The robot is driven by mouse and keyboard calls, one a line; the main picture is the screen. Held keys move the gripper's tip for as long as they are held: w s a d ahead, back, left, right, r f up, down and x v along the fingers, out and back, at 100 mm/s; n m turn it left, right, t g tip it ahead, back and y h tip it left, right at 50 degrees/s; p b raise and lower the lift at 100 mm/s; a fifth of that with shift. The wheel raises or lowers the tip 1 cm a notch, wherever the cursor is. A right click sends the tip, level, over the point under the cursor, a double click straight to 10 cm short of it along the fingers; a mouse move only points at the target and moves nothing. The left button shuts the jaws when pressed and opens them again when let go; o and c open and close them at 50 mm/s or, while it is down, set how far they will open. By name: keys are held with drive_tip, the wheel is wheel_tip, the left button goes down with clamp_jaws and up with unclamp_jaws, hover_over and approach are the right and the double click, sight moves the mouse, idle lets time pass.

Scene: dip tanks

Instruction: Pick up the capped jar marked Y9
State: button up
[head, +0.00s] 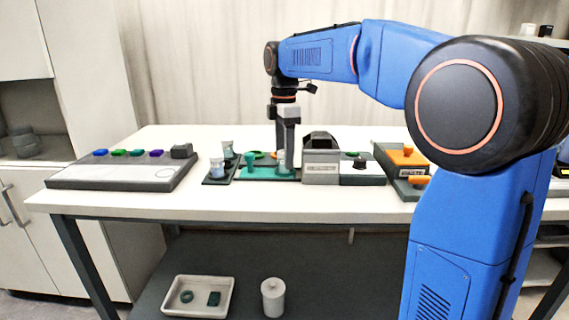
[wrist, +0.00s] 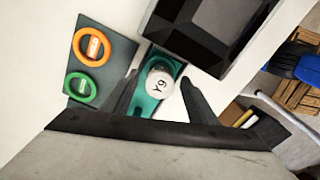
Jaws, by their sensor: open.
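The capped jar marked Y9 (wrist: 160,83) shows in the wrist view from above, with a round white lid and the dark letters on it. It stands on a teal mat (wrist: 150,108). My gripper (wrist: 159,76) is open, with one dark finger on each side of the jar. Whether a finger touches it I cannot tell. In the head view my gripper (head: 286,146) points straight down over the teal mat (head: 262,174) on the bench. The jar is mostly hidden behind the gripper there.
A dark-topped grey tank (head: 321,166) stands close right of my gripper. Orange (wrist: 92,46) and green (wrist: 81,87) rings lie on a dark plate beside the jar. Clear jars (head: 217,168) and a coloured-button panel (head: 125,168) are to the left. The bench front is clear.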

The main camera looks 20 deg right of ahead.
drive_tip(key=shift+f, duration=0.1)
drive_tip(key=c, duration=1.2)
drive_tip(key=shift+o, duration=0.2)
